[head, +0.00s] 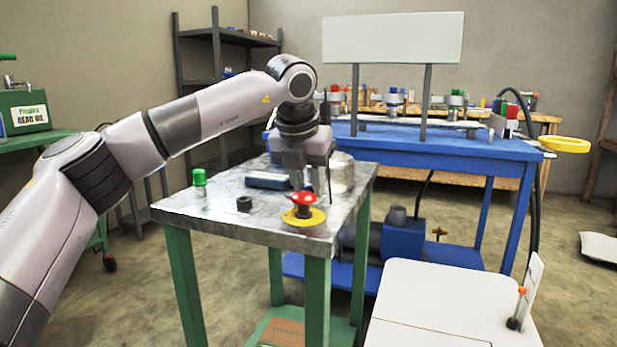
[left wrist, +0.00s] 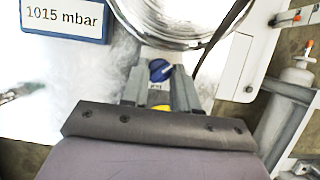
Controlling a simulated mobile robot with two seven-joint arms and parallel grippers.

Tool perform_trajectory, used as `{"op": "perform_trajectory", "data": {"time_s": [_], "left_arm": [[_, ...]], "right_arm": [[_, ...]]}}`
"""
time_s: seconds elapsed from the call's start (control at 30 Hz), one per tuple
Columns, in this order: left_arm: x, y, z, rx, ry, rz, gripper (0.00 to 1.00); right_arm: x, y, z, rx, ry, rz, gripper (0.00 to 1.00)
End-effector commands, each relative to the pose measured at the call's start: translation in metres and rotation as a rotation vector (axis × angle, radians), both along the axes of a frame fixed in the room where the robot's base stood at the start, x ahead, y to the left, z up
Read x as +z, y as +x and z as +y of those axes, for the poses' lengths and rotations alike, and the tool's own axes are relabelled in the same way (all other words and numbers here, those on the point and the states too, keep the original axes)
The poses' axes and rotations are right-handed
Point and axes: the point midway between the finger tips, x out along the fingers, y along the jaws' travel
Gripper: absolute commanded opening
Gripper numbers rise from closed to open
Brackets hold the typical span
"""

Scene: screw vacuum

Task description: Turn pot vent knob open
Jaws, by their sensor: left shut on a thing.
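The pot (head: 343,174) is a shiny metal cylinder on the small table, partly hidden behind my left gripper in the head view. Its curved wall (left wrist: 185,40) fills the top of the left wrist view. A small blue knob (left wrist: 159,69) sits beside the pot's wall. My left gripper (left wrist: 158,82) is shut on the blue knob, with one finger on each side. In the head view my left gripper (head: 305,180) points down beside the pot and hides the knob. My right gripper is in neither view.
A blue-framed display (left wrist: 65,16) reads 1015 mbar; it also shows in the head view (head: 267,181). A blue workbench (head: 440,148) stands behind.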

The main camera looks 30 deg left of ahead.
Motion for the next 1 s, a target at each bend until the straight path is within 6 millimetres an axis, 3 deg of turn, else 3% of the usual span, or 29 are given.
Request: {"op": "perform_trajectory", "data": {"time_s": [0.43,1.0], "left_arm": [[0.003,0.000,0.003,-0.294,-0.001,0.002,0.00],[0.001,0.000,0.004,-0.414,0.001,-0.001,0.00]], "right_arm": [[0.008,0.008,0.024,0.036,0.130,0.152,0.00],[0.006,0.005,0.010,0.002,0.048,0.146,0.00]]}}
